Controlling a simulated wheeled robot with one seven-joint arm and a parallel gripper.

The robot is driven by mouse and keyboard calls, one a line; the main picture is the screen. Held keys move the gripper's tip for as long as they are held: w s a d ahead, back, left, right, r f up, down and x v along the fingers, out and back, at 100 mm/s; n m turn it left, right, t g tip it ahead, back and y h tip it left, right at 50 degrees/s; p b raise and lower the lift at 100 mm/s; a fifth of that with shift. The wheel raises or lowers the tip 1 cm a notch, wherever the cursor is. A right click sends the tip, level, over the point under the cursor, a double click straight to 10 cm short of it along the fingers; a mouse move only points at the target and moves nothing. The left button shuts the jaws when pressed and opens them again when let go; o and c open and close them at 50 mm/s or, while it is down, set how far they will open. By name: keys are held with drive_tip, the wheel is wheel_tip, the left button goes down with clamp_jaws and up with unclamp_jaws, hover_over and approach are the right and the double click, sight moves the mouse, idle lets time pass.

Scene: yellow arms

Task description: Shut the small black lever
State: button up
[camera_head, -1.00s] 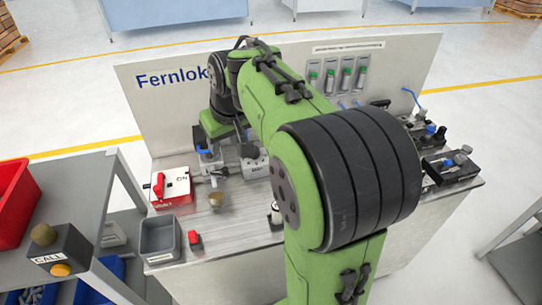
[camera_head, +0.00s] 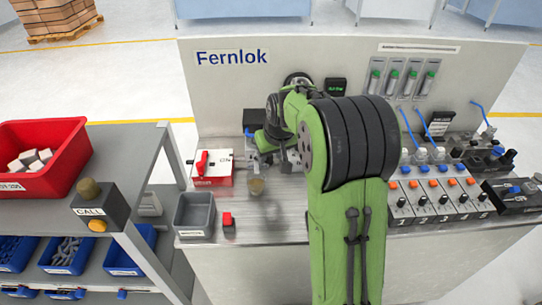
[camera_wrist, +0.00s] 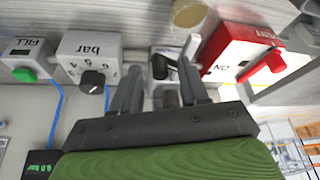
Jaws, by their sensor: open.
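In the wrist view, a small black lever-like part (camera_wrist: 160,66) shows between the fingers of my gripper (camera_wrist: 158,78). It seems to belong to a small grey fitting, and a second dark part (camera_wrist: 171,98) shows closer to the palm. The fingers are apart, one on each side, and I cannot tell whether either touches. I cannot be sure which dark part is the lever, or its position. In the head view, my gripper (camera_head: 281,160) is low over the bench, right of the red switch box (camera_head: 213,170), and the lever is hidden there.

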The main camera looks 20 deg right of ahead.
clamp_jaws()
drive_tip(key=n+p, duration=0.1)
drive_tip(key=w+d+n+y, duration=0.1)
drive_tip(key=n, duration=0.1)
drive_tip(key=n+y+p, duration=0.1)
drive_tip(key=n, duration=0.1)
drive_tip(key=shift+w+d+p, duration=0.15)
drive_tip(key=shift+w+p, duration=0.1)
drive_tip(key=shift+p, duration=0.1)
unclamp_jaws()
